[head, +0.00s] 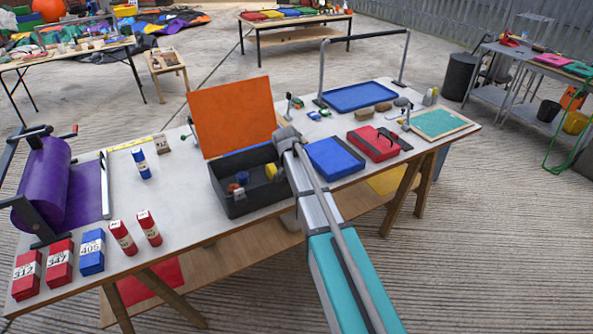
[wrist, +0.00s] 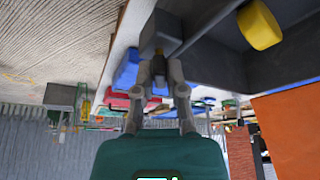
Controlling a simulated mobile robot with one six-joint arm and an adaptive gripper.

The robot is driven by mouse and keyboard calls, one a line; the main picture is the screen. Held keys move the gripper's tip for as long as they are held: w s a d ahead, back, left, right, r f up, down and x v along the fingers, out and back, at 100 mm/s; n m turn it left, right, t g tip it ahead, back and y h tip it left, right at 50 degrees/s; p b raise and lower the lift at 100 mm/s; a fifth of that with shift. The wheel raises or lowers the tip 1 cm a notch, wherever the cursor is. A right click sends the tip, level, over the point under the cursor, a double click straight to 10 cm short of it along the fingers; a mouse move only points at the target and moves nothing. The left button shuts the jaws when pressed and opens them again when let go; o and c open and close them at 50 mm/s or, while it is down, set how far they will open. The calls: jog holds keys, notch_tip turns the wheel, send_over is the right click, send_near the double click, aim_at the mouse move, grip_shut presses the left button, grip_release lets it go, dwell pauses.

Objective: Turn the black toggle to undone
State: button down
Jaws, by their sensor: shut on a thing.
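My gripper (wrist: 162,72) is at the right end of the open black box (head: 250,200) in the head view. The wrist view shows its two fingers closed on a small dark piece, which looks like the black toggle (wrist: 160,36), beside the dark box wall. Whether the toggle stands done or undone cannot be told. In the head view my arm and gripper hide it. The box's orange lid (head: 232,115) stands raised at the back and also shows in the wrist view (wrist: 292,125).
A yellow cylinder (wrist: 259,25) and other small pieces lie inside the box. A blue case (head: 336,160) and a red case (head: 374,143) lie right of my gripper. Red and blue blocks and a purple roll (head: 48,180) stand left.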

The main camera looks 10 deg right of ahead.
jog(key=m+g+h, duration=0.1)
jog(key=m, duration=0.2)
jog(key=shift+m, duration=0.3)
jog(key=shift+m+g, duration=0.6)
jog(key=shift+m, duration=0.8)
jog(key=shift+s, duration=0.1)
jog(key=c, duration=0.7)
grip_release()
